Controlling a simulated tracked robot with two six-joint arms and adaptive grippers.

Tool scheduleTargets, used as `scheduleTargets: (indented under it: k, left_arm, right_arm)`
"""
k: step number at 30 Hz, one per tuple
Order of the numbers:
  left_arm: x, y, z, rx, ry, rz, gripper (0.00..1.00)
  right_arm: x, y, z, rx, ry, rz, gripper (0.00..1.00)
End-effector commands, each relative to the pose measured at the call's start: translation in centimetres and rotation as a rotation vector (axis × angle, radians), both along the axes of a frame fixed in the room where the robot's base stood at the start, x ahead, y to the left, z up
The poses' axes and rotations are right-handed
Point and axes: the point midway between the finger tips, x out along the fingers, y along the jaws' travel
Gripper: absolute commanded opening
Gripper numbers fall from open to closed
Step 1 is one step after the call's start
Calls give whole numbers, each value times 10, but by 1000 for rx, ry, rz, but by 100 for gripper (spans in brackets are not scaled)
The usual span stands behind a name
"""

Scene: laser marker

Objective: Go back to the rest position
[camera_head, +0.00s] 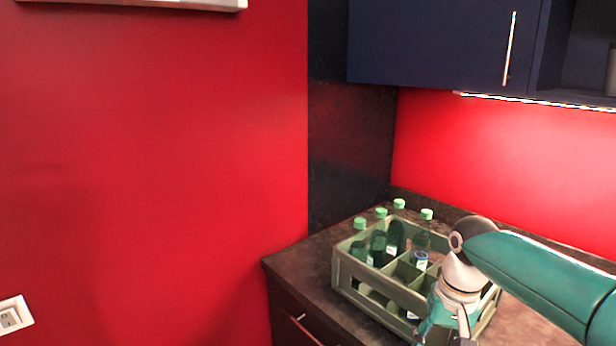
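My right arm (545,275) comes in from the right. Its gripper (445,333) points down at the near side of a bottle crate and is partly cut off by the bottom edge of the picture. I cannot tell whether its fingers are open or shut, or whether they touch anything. The grey-green crate (347,284) stands on the counter. Several green bottles with light green caps, one of them here (422,243), stand in its far compartments. My arm hides the crate's right part. My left gripper is out of view.
The dark counter (300,273) has a free strip left of the crate. A dark blue cabinet (440,40) hangs above. Red walls (150,150) and a dark panel (345,150) bound the space. A socket (10,318) is at lower left.

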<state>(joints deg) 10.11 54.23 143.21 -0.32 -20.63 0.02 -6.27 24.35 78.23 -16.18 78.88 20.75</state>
Motion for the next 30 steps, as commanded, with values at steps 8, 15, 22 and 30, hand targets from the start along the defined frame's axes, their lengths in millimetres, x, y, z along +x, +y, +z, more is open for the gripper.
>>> scheduleTargets:
  k: [8, 15, 22, 30]
  left_arm:
    - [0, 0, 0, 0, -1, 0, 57]
    - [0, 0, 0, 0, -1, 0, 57]
    - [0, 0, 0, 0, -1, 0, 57]
    - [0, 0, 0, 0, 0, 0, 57]
  right_arm:
    - [-15, 53, -190, 144, 13, 101, 54]
    - [-106, 90, -325, 260, -8, 81, 54]
    - [-187, 100, -369, 276, -31, 31, 54]
    - [-205, 102, -374, 270, -41, 17, 54]
